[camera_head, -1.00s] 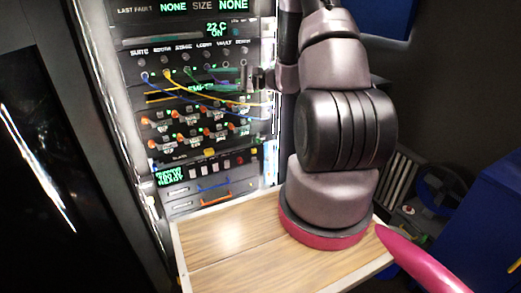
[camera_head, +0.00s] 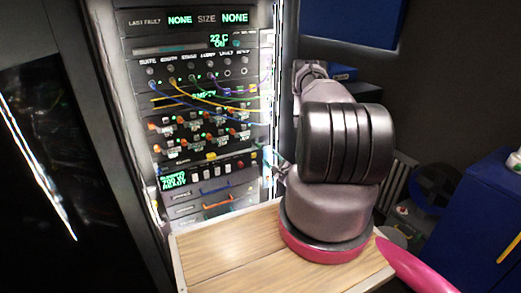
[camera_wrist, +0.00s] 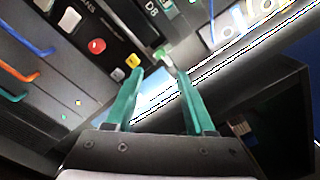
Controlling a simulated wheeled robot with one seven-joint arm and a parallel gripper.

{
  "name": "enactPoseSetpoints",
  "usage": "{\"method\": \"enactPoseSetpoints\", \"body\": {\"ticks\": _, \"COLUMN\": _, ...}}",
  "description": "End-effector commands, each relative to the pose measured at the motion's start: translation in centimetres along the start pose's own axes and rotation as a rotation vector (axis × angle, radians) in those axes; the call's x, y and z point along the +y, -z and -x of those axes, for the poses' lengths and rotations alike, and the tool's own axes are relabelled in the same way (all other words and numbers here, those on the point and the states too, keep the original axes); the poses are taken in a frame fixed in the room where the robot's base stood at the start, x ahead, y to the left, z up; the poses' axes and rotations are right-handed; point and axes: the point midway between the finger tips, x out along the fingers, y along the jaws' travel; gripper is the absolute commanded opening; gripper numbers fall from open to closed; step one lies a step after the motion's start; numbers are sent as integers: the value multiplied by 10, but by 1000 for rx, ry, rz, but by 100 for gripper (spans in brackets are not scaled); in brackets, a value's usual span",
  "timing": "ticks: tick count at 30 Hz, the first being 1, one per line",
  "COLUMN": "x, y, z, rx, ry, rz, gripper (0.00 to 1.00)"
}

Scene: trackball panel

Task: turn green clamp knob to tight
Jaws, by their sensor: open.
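In the wrist view, my gripper (camera_wrist: 160,82) is open, with two teal fingers apart and nothing held between them. A small green piece with a pale part (camera_wrist: 163,57) shows just beyond the fingertips, near the panel's edge. It may be the green clamp knob, but it is too small to tell its shape or setting. The right fingertip looks close to it; I cannot tell whether they touch. In the head view, my arm covers the area right of the rack's lower rows, and my fingers are not clear there.
A yellow button (camera_wrist: 132,60) and a red button (camera_wrist: 96,46) lie left of the fingertips. Orange and blue handles (camera_wrist: 30,76) are further left. The rack (camera_head: 205,110) carries several cables (camera_head: 200,92).

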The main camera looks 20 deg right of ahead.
Motion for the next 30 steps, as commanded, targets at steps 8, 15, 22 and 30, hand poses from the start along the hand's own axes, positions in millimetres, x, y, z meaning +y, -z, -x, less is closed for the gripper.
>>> {"method": "enactPoseSetpoints", "body": {"ticks": 8, "x": 0, "y": -3, "z": -53, "rx": -7, "ry": 0, "rz": 2, "gripper": 54}}
{"method": "enactPoseSetpoints", "body": {"ticks": 15, "x": 0, "y": -2, "z": -88, "rx": -6, "ry": -1, "rz": 0, "gripper": 54}}
{"method": "enactPoseSetpoints", "body": {"ticks": 22, "x": 0, "y": -2, "z": -98, "rx": -4, "ry": -1, "rz": -3, "gripper": 54}}
{"method": "enactPoseSetpoints", "body": {"ticks": 30, "x": 0, "y": -2, "z": -98, "rx": -4, "ry": -2, "rz": -2, "gripper": 28}}
